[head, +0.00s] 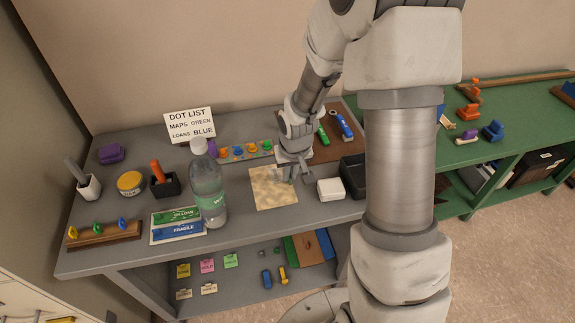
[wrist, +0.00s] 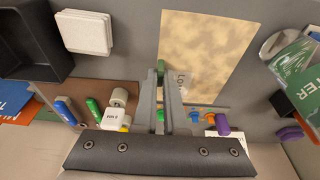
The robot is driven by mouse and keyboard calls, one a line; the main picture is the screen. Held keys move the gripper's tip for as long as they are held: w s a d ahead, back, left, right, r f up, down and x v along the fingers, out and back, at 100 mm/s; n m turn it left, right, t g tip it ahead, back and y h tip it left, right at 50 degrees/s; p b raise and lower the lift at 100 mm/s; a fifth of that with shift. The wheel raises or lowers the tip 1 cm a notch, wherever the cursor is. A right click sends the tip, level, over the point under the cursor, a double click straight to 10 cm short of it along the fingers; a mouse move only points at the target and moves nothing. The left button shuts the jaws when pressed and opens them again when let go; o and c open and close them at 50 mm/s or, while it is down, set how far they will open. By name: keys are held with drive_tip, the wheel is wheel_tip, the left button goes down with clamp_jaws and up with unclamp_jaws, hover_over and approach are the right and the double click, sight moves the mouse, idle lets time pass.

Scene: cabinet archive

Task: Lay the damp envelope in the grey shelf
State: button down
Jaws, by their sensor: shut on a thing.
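The damp envelope (head: 270,190) is a beige sheet with mottled stains, over the top of the grey shelf unit (head: 112,238). It also shows in the wrist view (wrist: 208,42), with a partly hidden printed label at its near edge. My gripper (head: 287,176) is at the envelope's right back edge in the head view. In the wrist view its narrow fingers (wrist: 168,82) are shut at the label, with a small green piece beside the tips. I cannot tell whether the envelope touches the top. The grey unit's lower shelf (head: 237,291) holds small tagged items.
A water bottle (head: 207,185) stands left of the envelope, near the green and blue label cards (head: 178,227). A white box (head: 330,189) and a black tray (head: 353,172) stand to its right. A row of coloured knobs (head: 240,151) lies behind. A green shelf (head: 500,150) stands at right.

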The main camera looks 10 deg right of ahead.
sight(291, 186)
drive_tip(key=shift+f, duration=0.1)
idle(0.4)
drive_tip(key=b+x, duration=0.2)
drive_tip(key=x, duration=0.1)
drive_tip(key=s+b+x, duration=0.1)
drive_tip(key=b+x, duration=0.1)
drive_tip(key=b, duration=0.1)
drive_tip(key=shift+s+f+b, duration=0.1)
drive_tip(key=shift+f+b, duration=0.2)
drive_tip(key=shift+f, duration=0.2)
drive_tip(key=shift+f, duration=0.15)
drive_tip(key=shift+f+b, duration=0.25)
drive_tip(key=shift+b, duration=0.2)
drive_tip(key=c, duration=0.9)
unclamp_jaws()
drive_tip(key=shift+c, duration=0.4)
drive_tip(key=shift+p+v, duration=2.45)
drive_tip(key=shift+v, duration=1.1)
